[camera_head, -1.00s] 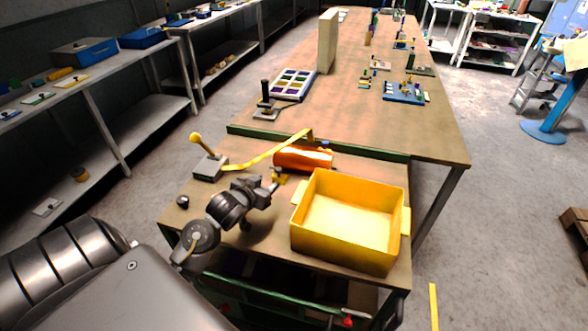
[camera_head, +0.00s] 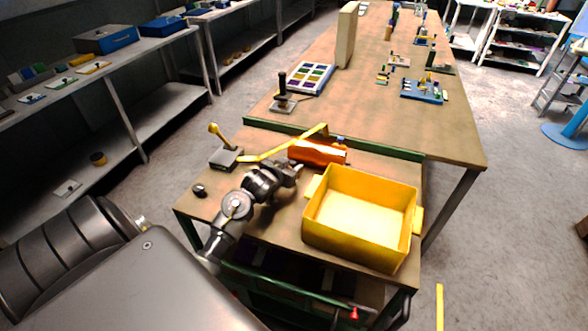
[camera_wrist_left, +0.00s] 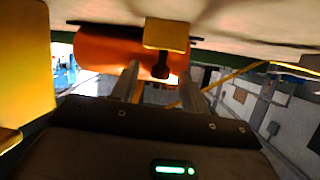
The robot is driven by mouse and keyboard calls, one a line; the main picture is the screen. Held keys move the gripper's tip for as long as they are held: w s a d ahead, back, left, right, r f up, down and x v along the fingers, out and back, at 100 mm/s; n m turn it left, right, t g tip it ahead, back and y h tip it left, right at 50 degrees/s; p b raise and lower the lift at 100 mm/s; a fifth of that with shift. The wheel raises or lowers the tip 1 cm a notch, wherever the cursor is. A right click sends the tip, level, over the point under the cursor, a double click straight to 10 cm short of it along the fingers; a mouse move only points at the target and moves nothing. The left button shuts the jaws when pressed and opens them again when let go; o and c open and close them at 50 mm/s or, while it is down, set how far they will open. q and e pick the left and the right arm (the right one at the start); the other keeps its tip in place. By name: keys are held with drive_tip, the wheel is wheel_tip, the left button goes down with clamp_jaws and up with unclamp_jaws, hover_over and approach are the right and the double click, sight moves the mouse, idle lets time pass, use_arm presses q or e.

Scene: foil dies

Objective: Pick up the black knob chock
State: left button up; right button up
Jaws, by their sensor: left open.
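The chock, a yellow block with a black knob (camera_wrist_left: 161,66), shows in the left wrist view, where the table is at the top. My left gripper (camera_wrist_left: 160,88) is open, its fingers reaching to either side of the knob; I cannot tell whether they touch it. In the head view my left gripper (camera_head: 296,169) is low over the front table, just in front of an orange roll (camera_head: 318,153). It hides the chock there. My right gripper is not in view.
A yellow bin (camera_head: 360,240) stands close right of the gripper. A grey block with a yellow knob (camera_head: 226,156) and a small black object (camera_head: 199,190) lie to the left. A yellow strip (camera_head: 285,147) runs behind. A black-handled block (camera_head: 283,100) stands on the far table.

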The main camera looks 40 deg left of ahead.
use_arm(q)
drive_tip(key=shift+x, duration=1.4)
drive_tip(key=shift+c, duration=0.5)
clamp_jaws()
drive_tip(key=shift+s, duration=0.1)
